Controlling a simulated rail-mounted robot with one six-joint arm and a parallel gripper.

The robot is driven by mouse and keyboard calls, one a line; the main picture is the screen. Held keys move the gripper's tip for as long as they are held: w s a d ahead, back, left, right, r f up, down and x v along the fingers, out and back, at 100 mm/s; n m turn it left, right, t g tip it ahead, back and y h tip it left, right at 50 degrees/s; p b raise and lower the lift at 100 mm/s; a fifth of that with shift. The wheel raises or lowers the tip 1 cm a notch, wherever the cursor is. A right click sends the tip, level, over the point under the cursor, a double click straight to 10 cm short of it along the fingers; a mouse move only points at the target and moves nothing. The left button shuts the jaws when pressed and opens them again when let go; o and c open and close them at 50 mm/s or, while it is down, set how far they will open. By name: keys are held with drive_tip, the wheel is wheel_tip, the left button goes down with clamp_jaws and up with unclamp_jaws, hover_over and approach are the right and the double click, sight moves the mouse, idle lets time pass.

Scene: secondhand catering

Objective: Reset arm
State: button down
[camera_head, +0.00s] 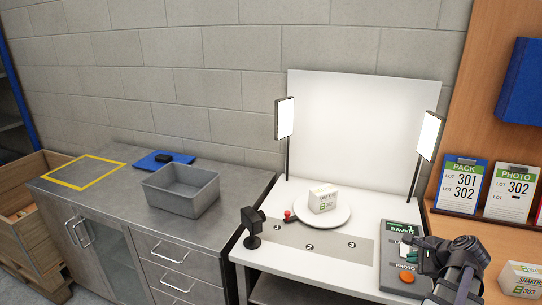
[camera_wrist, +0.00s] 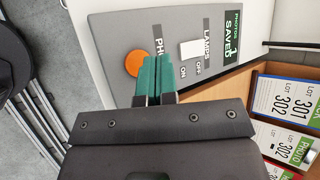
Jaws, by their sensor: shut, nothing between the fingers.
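My gripper (camera_head: 408,241) is shut and empty, in front of the grey control panel (camera_head: 392,262) at the right of the photo table. In the wrist view its two green fingers (camera_wrist: 155,62) are pressed together over the panel (camera_wrist: 112,40), near the orange PHOTO button (camera_wrist: 137,64). I cannot tell whether they touch the panel. The panel also carries a white LAMPS switch (camera_wrist: 191,49) and a green "PHOTOS SAVED" display (camera_wrist: 232,30) reading 1. My arm comes in from the lower right and hides part of the panel.
A white box (camera_head: 323,199) sits on a round white turntable (camera_head: 318,222) between two lit lamps (camera_head: 284,118) (camera_head: 430,136). A small black camera (camera_head: 252,227) stands at the left. A grey bin (camera_head: 182,191) rests on the steel counter. Another box (camera_head: 521,280) is at the lower right.

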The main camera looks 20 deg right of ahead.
sight(394, 288)
drive_tip(key=n, duration=0.1)
drive_tip(key=s+a+f+n+g, duration=0.1)
drive_tip(key=n, duration=0.1)
drive_tip(key=shift+s+a+f, duration=0.2)
drive_tip(key=shift+s, duration=0.05)
drive_tip(key=a+n, duration=0.1)
drive_tip(key=a+n+g, duration=0.1)
drive_tip(key=w+a+f+n+g, duration=0.1)
drive_tip(key=shift+w+a+f+n+y, duration=0.1)
drive_tip(key=shift+a+n+y, duration=0.2)
drive_tip(key=shift+a+y, duration=0.1)
drive_tip(key=w+a+f+n+g, duration=0.1)
drive_tip(key=w+a+n, duration=0.3)
drive_tip(key=a+n, duration=0.5)
drive_tip(key=w+a+f+n+g+h, duration=0.1)
drive_tip(key=w+a+n+g, duration=0.3)
drive_tip(key=a, duration=2.3)
drive_tip(key=w+n, duration=0.1)
drive_tip(key=n, duration=0.3)
drive_tip(key=shift+w+a+n+g, duration=0.2)
drive_tip(key=shift+a+n+g, duration=0.1)
drive_tip(key=shift+a+n, duration=0.1)
drive_tip(key=shift+d, duration=0.1)
